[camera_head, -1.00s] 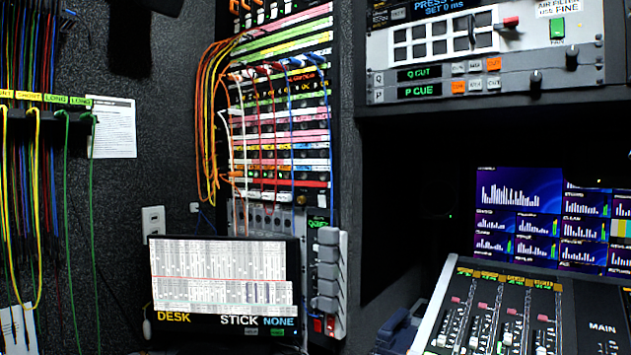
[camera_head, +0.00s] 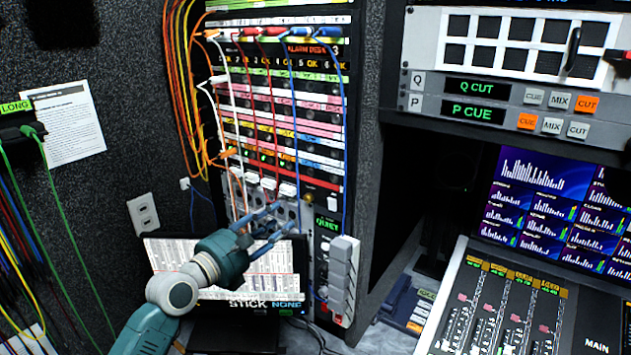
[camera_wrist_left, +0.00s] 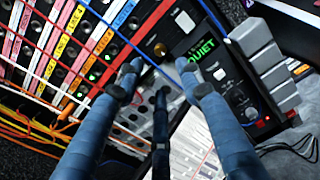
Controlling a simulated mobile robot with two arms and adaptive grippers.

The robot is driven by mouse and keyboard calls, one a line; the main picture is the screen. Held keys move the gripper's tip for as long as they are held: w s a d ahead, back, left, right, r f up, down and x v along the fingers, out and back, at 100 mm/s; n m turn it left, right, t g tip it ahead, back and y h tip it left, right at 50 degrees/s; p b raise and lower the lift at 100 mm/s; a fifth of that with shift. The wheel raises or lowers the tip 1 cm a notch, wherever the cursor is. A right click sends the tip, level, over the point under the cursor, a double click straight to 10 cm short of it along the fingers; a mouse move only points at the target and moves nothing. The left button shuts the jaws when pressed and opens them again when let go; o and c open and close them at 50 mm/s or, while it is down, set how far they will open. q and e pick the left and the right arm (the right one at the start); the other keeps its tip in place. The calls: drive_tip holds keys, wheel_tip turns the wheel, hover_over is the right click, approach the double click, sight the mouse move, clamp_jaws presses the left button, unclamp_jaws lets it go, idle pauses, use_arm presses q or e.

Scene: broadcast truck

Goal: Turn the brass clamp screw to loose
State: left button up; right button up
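The brass clamp screw (camera_head: 308,198) is a small round brass knob low on the right side of the patch rack; it also shows in the left wrist view (camera_wrist_left: 160,49), beyond the fingertips. My left gripper (camera_head: 280,220) is in front of the lower rack, below and left of the screw. In the left wrist view its blue fingers (camera_wrist_left: 163,80) are spread apart with nothing between them. The gripper is apart from the screw. Which way the screw is turned cannot be told. My right gripper is not in view.
Red, white, blue and orange patch cables (camera_head: 292,110) hang across the rack (camera_head: 362,140). A QUIET panel (camera_wrist_left: 205,50) and a grey block stack (camera_head: 343,275) stand right of the gripper. A screen (camera_head: 275,285) is behind my arm. A fader desk (camera_head: 490,310) is at right.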

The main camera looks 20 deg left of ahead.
sight(306, 200)
use_arm(q)
drive_tip(key=p+x, duration=0.1)
drive_tip(key=x, duration=0.9)
drive_tip(key=shift+w+d, duration=0.1)
drive_tip(key=shift+d, duration=0.15)
clamp_jaws()
